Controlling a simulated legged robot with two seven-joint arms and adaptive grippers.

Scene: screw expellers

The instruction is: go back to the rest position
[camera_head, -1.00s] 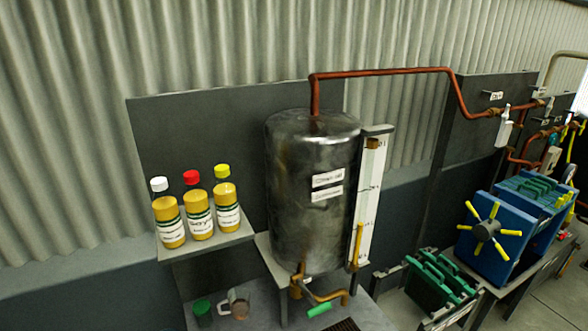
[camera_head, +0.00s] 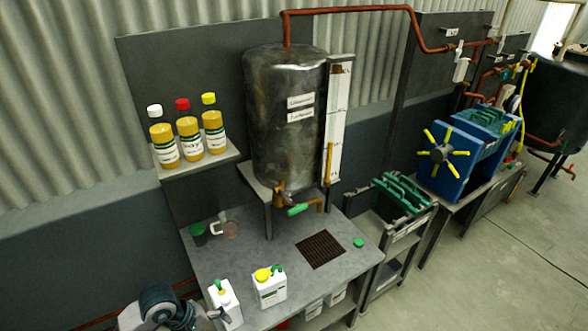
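A rounded grey and dark part at the bottom left edge looks like my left arm. A small dark tip, which seems to be my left gripper (camera_head: 215,313), shows beside a white jug with a green top (camera_head: 225,300). Its fingers are too small and cut off to tell open from shut, or whether it touches the jug. My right gripper is out of view.
A metal tank (camera_head: 285,125) stands behind. Floor (camera_head: 480,275) is open at right.

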